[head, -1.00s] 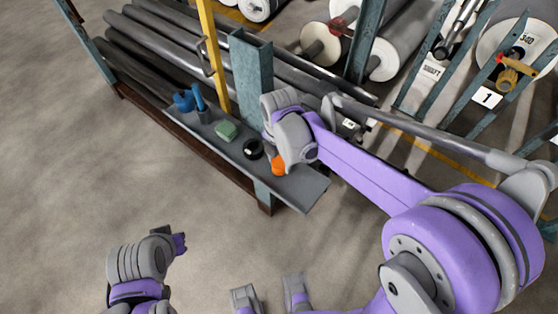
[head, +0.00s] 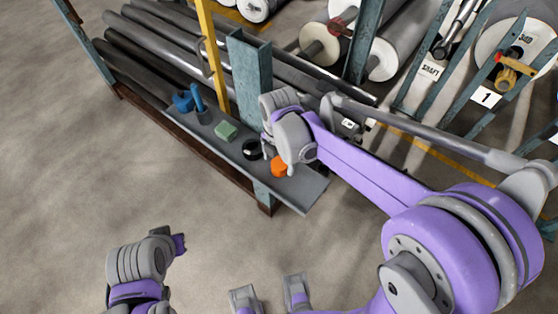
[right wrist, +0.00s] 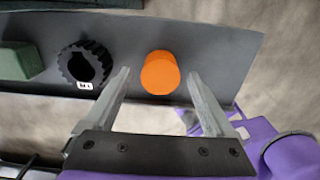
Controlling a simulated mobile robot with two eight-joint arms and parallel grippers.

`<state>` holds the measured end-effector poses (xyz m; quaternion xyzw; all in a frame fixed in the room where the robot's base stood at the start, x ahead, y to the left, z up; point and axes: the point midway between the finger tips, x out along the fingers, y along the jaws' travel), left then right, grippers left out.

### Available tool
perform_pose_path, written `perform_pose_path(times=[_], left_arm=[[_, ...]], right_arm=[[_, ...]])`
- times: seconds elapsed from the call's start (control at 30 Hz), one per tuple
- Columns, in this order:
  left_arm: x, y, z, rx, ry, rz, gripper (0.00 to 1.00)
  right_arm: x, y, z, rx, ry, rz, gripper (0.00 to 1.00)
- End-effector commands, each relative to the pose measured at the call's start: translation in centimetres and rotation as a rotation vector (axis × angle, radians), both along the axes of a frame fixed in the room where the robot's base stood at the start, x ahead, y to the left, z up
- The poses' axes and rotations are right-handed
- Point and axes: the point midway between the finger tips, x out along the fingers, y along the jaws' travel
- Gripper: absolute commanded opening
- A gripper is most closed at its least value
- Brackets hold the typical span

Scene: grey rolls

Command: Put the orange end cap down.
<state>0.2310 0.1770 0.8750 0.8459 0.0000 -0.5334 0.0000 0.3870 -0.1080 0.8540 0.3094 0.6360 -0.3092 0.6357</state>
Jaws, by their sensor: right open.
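The orange end cap (head: 280,168) stands on the grey shelf (head: 301,188) near its front right end, beside a black ring-like part. In the right wrist view the cap (right wrist: 160,73) shows its round orange face on the shelf, with clear gaps to both fingers. My right gripper (right wrist: 158,76) is open, one finger to each side of the cap in that picture. In the head view my right wrist (head: 292,138) is just above the cap and hides the fingers. My left arm (head: 140,268) shows at the lower left; its fingers cannot be seen.
The black ring part (head: 252,149), a green block (head: 226,131) and blue items (head: 190,101) share the shelf. A teal post (head: 248,80) and a yellow post (head: 213,60) rise behind it. Long grey rolls (head: 160,50) lie on the rack. Floor in front is clear.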

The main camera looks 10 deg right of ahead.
Motion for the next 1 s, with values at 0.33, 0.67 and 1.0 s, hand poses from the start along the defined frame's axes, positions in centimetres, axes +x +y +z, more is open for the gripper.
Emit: perform_pose_path(times=[0.33, 0.67, 1.0], left_arm=[[0.2, 0.0, 0.9, 0.0, -0.004, 0.0, 0.0], [0.2, 0.0, 1.3, 0.0, -0.005, 0.0, 0.0], [0.3, 0.0, 1.3, 0.0, -0.005, 0.0, 0.0]], right_arm=[[0.0, 0.0, 7.2, 0.0, 0.0, 0.0, 0.89], [0.0, 0.0, 11.2, 0.0, 0.0, 0.0, 0.89], [-2.6, -1.5, 10.9, 0.021, -0.066, -0.341, 0.89]])
